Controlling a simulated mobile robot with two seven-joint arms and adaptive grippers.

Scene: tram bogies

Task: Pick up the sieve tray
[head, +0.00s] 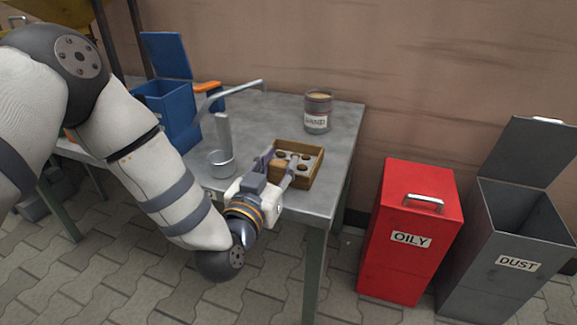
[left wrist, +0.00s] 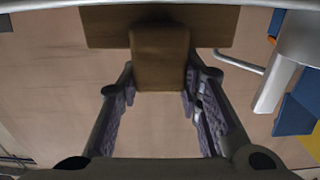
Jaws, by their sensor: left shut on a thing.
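The sieve tray (head: 318,168) is a shallow square wooden box with a pale inside and several dark round spots. It is at the right front part of the grey table, and I cannot tell whether it rests on the top or is just above it. My left gripper (head: 279,167) is shut on its brown handle block at the near left side. In the left wrist view the block (left wrist: 160,58) sits between the two fingers of my left gripper (left wrist: 160,90), with the tray's wider brown wall (left wrist: 108,27) behind it. My right gripper is not in view.
A metal cup (head: 221,164) stands left of the gripper, near a grey tap-like pipe (head: 232,90). A can labelled SAND (head: 318,112) stands behind the tray. A blue lidded bin (head: 170,113) is at the left. Red OILY (head: 408,240) and grey DUST (head: 510,250) bins stand right of the table.

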